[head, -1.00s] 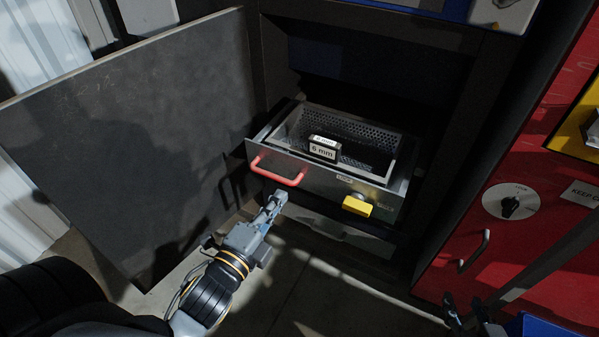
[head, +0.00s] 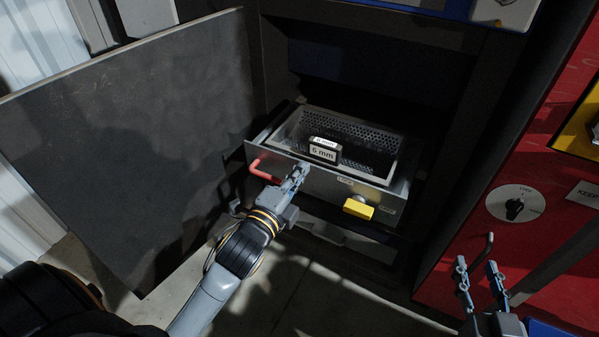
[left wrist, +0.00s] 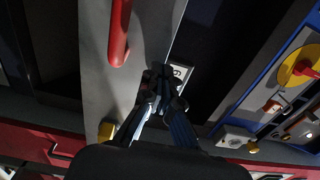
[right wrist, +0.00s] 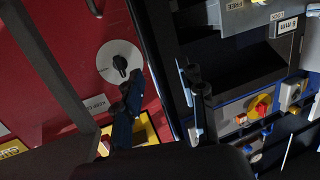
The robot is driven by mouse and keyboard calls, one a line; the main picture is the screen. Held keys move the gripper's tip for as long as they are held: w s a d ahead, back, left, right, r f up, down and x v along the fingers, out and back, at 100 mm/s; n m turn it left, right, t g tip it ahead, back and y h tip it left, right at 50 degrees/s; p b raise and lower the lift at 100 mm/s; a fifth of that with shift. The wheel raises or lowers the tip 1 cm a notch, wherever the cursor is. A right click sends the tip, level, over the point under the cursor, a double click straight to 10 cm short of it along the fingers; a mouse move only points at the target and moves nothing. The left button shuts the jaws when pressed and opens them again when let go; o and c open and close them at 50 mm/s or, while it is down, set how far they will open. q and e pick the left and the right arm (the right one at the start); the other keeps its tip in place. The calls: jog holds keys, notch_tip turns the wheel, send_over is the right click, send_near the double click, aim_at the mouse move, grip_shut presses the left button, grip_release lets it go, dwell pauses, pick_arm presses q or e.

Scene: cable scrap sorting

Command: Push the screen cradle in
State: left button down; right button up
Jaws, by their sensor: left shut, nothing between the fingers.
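The screen cradle (head: 325,177) is a grey metal drawer sticking out of a dark cabinet opening. It has a red handle (head: 262,171) at the left of its front and a yellow block (head: 357,207) at the right. A perforated screen basket (head: 377,139) with a "6 mm" tag (head: 323,151) sits in it. My left gripper (head: 301,168) is shut and empty, its tips at the front's top edge, right of the handle; contact is unclear. The left wrist view shows the closed fingers (left wrist: 160,75) beside the front. My right gripper (head: 476,264) is open and empty at the lower right.
A large dark door panel (head: 130,140) stands open at the left. A red cabinet (head: 540,180) with a round dial (head: 514,204) and a grey handle is at the right. Bare floor (head: 310,295) lies below the drawer.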

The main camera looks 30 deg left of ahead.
pick_arm(q)
jog(key=w, duration=0.2)
jog(key=w+p, duration=0.1)
jog(key=w, duration=0.2)
jog(key=w+p, duration=0.1)
jog(key=w, duration=0.1)
jog(key=shift+w+d+r, duration=0.1)
jog(key=shift+w+r, duration=0.15)
send_near(339, 120)
pick_arm(e)
jog(key=s+d+f+g+h, duration=0.2)
jog(key=s+d+f+g, duration=0.1)
jog(key=s+f+g, duration=0.4)
pick_arm(q)
jog(key=w, duration=0.2)
jog(key=w+r, duration=0.1)
jog(key=w, duration=0.2)
jog(key=shift+d+b, duration=0.15)
jog(key=shift+b, duration=0.15)
jog(key=w+b, duration=0.1)
jog(key=w, duration=0.3)
jog(key=shift+w+d, duration=0.1)
jog(key=shift+w, duration=0.35)
jog(key=shift+r, duration=0.25)
pick_arm(e)
jog(key=w+a+r+t+y, duration=0.1)
jog(key=w+a+r+t, duration=0.1)
jog(key=w+r+t, duration=0.4)
jog(key=shift+a+y, duration=0.4)
